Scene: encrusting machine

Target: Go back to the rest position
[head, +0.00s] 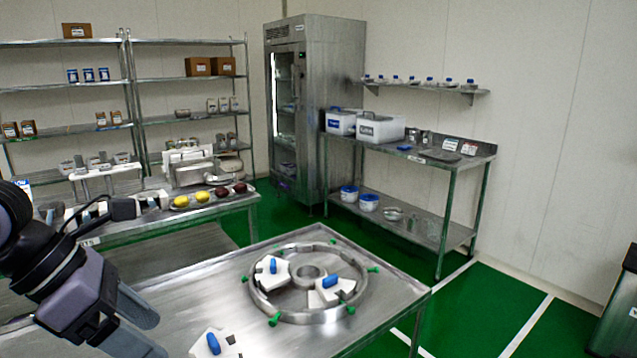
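My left gripper (153,336) hangs at the lower left of the head view, with its two grey fingers apart and nothing visible between them. It is over the left part of the steel table (385,318). A round metal ring (308,316) with green knobs lies on this table, to the right of the gripper and clear of it. Two white parts with blue knobs sit in the ring, one at the left (271,271) and one at the right (332,288). A third white part (207,346) lies at the table's front, right of the gripper. My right gripper is not in view.
Behind my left arm, a second steel table (232,206) holds yellow and dark red items and a machine. Shelves (190,78), a steel cabinet (340,70) and a side bench (455,158) stand along the walls.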

